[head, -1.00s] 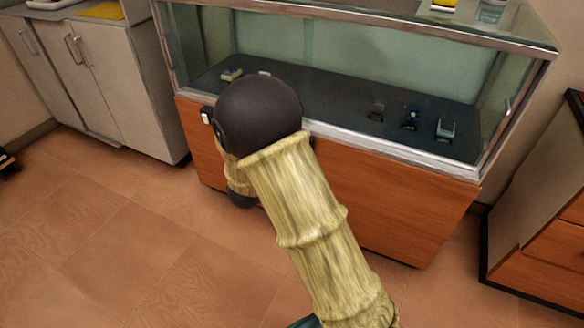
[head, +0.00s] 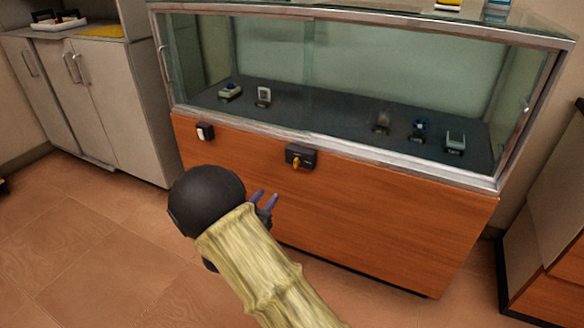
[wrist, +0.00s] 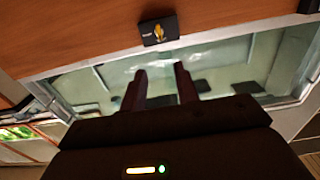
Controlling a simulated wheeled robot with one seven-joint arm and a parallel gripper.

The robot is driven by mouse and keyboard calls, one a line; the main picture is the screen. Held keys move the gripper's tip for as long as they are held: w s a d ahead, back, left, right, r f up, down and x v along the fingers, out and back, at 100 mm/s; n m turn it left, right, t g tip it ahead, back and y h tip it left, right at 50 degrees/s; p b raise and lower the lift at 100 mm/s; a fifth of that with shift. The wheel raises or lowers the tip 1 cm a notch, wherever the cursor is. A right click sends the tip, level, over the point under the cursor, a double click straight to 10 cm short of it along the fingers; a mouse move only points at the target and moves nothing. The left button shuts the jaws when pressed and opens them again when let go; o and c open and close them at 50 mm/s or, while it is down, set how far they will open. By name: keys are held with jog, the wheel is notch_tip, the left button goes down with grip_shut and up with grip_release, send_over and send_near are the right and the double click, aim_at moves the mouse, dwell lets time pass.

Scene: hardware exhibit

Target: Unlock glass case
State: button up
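The glass case (head: 345,70) has glass walls, a metal frame and an orange wooden base (head: 370,210). A dark lock box (head: 300,156) with a yellow key or knob (head: 296,163) is on the upper front of the base. The lock box also shows in the wrist view (wrist: 158,29), near the top centre. My gripper (head: 266,195) is below and left of the lock in the head view, apart from it. In the wrist view my gripper (wrist: 160,70) shows two separated fingers with nothing between them.
Several small items stand inside the case, including a blue one (head: 419,130). A grey cabinet (head: 110,110) stands at left and a wooden cabinet (head: 545,240) at right. Open floor (head: 100,250) lies at front left.

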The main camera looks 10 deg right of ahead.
aim_at(295, 163)
jog(key=b+x, duration=0.6)
jog(key=x, duration=1)
jog(key=shift+f, duration=0.2)
jog(key=shift+w+d+r, duration=0.15)
jog(key=shift+w+d, duration=0.2)
jog(key=shift+w, duration=0.2)
grip_shut()
